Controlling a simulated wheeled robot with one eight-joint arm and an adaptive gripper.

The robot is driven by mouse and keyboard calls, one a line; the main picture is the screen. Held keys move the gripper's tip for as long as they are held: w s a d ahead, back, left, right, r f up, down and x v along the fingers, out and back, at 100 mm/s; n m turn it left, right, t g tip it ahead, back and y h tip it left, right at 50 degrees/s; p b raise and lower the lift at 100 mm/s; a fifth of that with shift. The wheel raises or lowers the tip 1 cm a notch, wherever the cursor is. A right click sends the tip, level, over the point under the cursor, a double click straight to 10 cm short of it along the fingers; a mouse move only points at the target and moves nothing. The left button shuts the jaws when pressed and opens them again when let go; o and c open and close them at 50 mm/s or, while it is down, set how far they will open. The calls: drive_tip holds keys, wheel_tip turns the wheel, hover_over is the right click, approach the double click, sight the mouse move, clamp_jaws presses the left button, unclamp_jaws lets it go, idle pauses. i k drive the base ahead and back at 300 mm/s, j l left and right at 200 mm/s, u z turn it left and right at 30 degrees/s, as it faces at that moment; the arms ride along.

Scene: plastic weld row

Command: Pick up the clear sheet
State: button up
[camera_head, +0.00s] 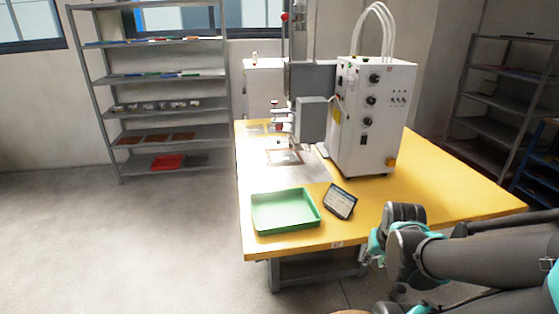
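I cannot make out the clear sheet with certainty. A faint, pale, flat piece (255,129) lies at the back left of the yellow table (440,190) and may be it. A thin piece with a brown outline (285,157) lies on the grey plate under the welding machine's head; its middle looks pale, and I cannot tell if it is clear. My arm comes in from the lower right, beside the table's front right edge and well away from both pieces. Its gripper does not show in this view.
A green tray (258,229), apparently empty, stands at the table's front left. A small tilted screen (340,201) is beside it. The white machine cabinet (368,120) fills the back middle. Shelves (155,77) stand along the left wall. The floor at left is clear.

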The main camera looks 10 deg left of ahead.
sight(289, 156)
drive_tip(key=k+j, duration=0.1)
drive_tip(key=j, duration=0.45)
drive_tip(key=k+j, duration=0.1)
drive_tip(key=j, duration=0.45)
drive_tip(key=k+j, duration=0.1)
drive_tip(key=j, duration=0.4)
drive_tip(key=k+j, duration=0.1)
drive_tip(key=j, duration=0.45)
drive_tip(key=i+j, duration=0.15)
drive_tip(key=j, duration=0.2)
drive_tip(key=i+j, duration=0.15)
drive_tip(key=j, duration=0.2)
drive_tip(key=i+j+z, duration=0.1)
drive_tip(key=j, duration=0.25)
drive_tip(key=i+j, duration=0.15)
drive_tip(key=j, duration=0.2)
drive_tip(key=i+j, duration=0.15)
drive_tip(key=j, duration=0.2)
drive_tip(key=i+j, duration=0.3)
drive_tip(key=j, duration=0.2)
drive_tip(key=i+j, duration=0.35)
drive_tip(key=j+z, duration=0.05)
drive_tip(key=j, duration=0.05)
